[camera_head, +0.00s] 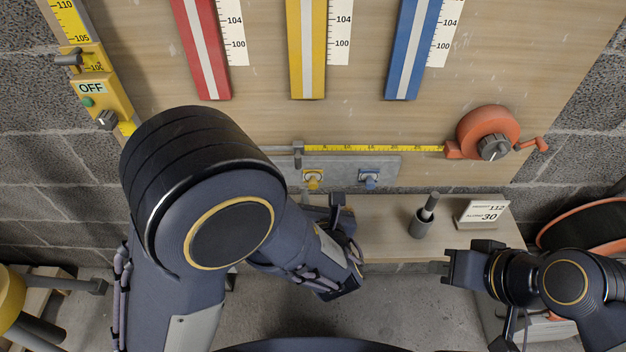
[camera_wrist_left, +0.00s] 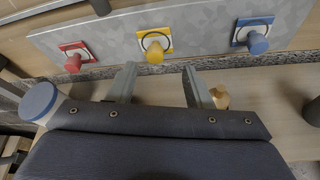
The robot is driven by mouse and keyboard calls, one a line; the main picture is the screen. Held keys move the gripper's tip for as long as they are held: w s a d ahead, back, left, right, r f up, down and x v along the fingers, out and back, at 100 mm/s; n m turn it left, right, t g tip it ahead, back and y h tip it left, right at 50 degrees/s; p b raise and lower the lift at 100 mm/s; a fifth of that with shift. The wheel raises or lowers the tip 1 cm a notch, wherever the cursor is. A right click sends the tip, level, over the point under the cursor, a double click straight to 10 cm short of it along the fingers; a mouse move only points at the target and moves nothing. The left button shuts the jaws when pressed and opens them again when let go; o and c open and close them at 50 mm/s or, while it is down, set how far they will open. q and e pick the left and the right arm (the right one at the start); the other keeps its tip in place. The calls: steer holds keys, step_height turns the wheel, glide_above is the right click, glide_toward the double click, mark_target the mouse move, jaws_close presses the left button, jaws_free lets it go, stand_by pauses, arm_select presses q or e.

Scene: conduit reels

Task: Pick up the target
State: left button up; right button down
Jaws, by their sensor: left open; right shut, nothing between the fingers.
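The task's target is not marked, so I cannot tell which object it is. A blue-topped pale round object (camera_wrist_left: 40,101) is at the left of that view. My right gripper (camera_head: 445,269) is shut and empty, before the shelf's right part.
A grey plate (camera_head: 385,165) carries red (camera_wrist_left: 73,62), yellow and blue knobs (camera_head: 370,179). An orange tape reel (camera_head: 488,133) is on the board above.

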mark_target(314, 186)
arm_select(q)
steer(key=x, duration=0.3)
steer(key=b+x, duration=0.1)
steer(key=x, duration=0.1)
steer(key=shift+w+a, duration=0.35)
jaws_close()
steer(key=shift+s+r, duration=0.1)
